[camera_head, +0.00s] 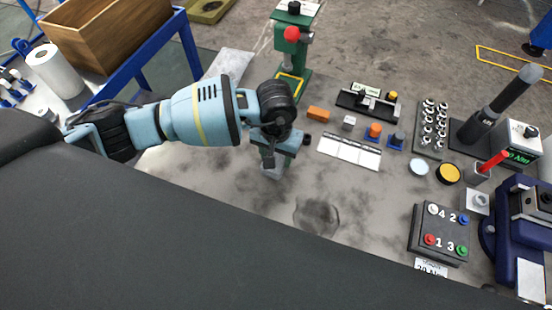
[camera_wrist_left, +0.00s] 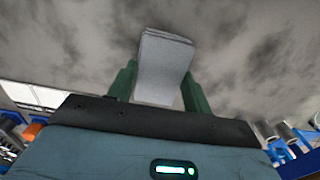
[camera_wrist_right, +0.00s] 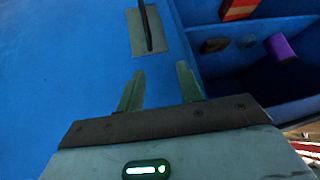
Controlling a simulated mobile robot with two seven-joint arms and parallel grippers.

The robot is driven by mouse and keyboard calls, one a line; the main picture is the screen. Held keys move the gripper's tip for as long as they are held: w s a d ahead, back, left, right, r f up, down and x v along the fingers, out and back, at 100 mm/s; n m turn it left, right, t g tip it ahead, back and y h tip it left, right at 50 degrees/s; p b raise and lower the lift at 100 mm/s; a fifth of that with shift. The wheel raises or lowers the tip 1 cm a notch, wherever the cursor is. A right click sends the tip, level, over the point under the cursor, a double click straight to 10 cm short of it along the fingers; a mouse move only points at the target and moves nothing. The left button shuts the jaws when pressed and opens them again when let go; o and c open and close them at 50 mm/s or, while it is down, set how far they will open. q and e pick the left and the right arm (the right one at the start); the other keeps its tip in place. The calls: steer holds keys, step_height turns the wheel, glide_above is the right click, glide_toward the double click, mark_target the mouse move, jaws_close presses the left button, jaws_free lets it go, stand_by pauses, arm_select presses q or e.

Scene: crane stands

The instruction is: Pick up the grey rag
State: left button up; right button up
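The grey rag (camera_wrist_left: 164,68) is a light grey folded cloth. In the left wrist view it lies between and beyond the two green fingers of my left gripper (camera_wrist_left: 160,78), which are spread on either side of it. A small gap shows beside the right finger; whether the left finger touches the rag I cannot tell. In the head view my left gripper (camera_head: 275,148) points down over the table, and a pale part of the rag (camera_head: 273,171) shows below it. My right gripper (camera_wrist_right: 160,85) is open and empty above a blue surface.
The grey stained table (camera_head: 240,205) has free room in front of and left of the gripper. An orange block (camera_head: 318,113), a green press stand (camera_head: 292,50) and a numbered button box (camera_head: 440,234) stand around. A blue compartmented case (camera_wrist_right: 80,60) lies under my right gripper.

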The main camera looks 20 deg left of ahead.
mark_target(280, 160)
arm_select(q)
steer(key=c, duration=0.4)
steer(key=shift+r, duration=0.1)
steer(key=shift+r, duration=0.4)
steer(key=r, duration=0.1)
steer(key=d+r, duration=0.1)
steer(key=shift+s+r+b, duration=0.1)
steer(key=shift+r+b, duration=0.2)
steer(key=d+b, duration=0.1)
steer(key=d, duration=0.4)
steer(key=s+d+r+b, duration=0.1)
steer(key=d, duration=0.4)
steer(key=s+d, duration=0.1)
steer(key=d, duration=0.4)
steer(key=shift+r+b, duration=0.25)
steer(key=shift+b, duration=0.15)
